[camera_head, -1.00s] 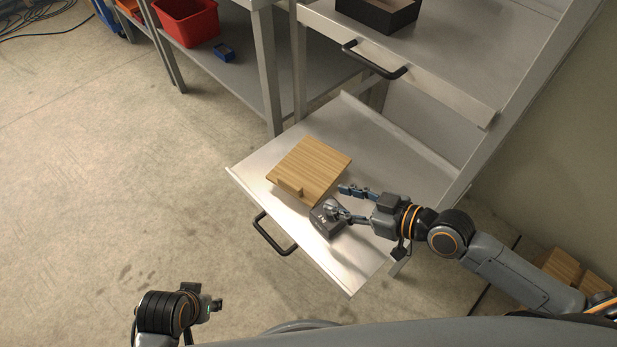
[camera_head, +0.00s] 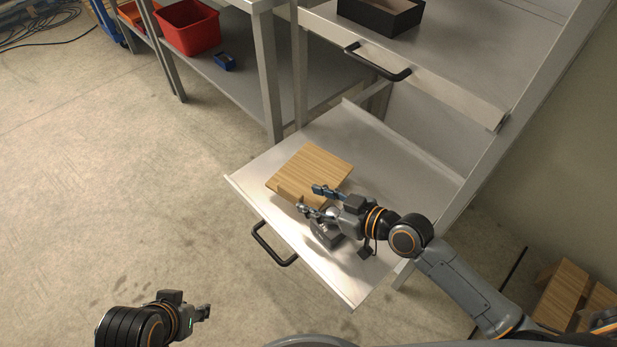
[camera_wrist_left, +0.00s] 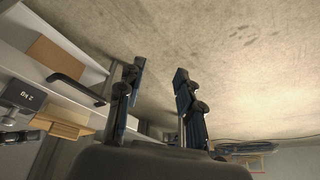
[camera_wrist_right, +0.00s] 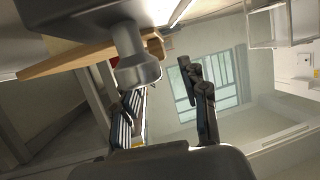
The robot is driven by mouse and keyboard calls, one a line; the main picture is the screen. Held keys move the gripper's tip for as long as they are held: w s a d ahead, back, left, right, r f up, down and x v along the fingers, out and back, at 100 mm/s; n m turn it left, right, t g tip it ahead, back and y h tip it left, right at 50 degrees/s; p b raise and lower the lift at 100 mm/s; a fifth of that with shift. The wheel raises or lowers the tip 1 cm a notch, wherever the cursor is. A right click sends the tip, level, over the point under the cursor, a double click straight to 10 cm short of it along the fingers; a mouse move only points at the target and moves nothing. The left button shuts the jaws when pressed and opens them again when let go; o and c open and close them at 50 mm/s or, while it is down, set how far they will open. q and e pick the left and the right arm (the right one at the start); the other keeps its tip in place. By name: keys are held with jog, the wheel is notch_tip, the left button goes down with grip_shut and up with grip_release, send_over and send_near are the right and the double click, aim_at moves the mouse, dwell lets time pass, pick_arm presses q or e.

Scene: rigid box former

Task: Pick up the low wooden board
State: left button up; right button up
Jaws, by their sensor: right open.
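The low wooden board (camera_head: 322,168) lies flat on the lower pulled-out metal shelf, with a small wooden block on its near edge. It also shows in the right wrist view (camera_wrist_right: 68,60). My right gripper (camera_head: 310,200) is open at the board's near right corner, its fingers close to the block; contact cannot be told. A dark grey weight (camera_head: 324,234) with a handle stands below this gripper and fills part of the right wrist view (camera_wrist_right: 135,65). My left gripper (camera_head: 202,313) is open and empty over the floor, away from the board; its fingers show apart in its wrist view (camera_wrist_left: 158,76).
The lower shelf (camera_head: 265,165) has a black handle (camera_head: 272,245) at its front. An upper shelf with a black open box (camera_head: 380,14) overhangs behind. A red bin (camera_head: 188,28) stands on a rack at back left. Wooden pieces (camera_head: 562,290) sit at lower right.

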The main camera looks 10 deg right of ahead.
aim_at(295, 193)
jog(key=b+x, duration=0.1)
jog(key=x, duration=0.3)
jog(key=shift+w+a, duration=0.1)
jog(key=shift+a, duration=0.05)
jog(key=shift+w+a+f, duration=0.1)
jog(key=shift+w+a, duration=0.2)
jog(key=shift+a, duration=0.05)
pick_arm(q)
jog(key=w+t, duration=0.1)
jog(key=w+d+r+t, duration=0.1)
jog(key=w, duration=0.3)
jog(key=shift+d+r+t+h, duration=0.3)
jog(key=shift+d+t, duration=0.05)
jog(key=shift+t, duration=0.05)
pick_arm(e)
grip_shut()
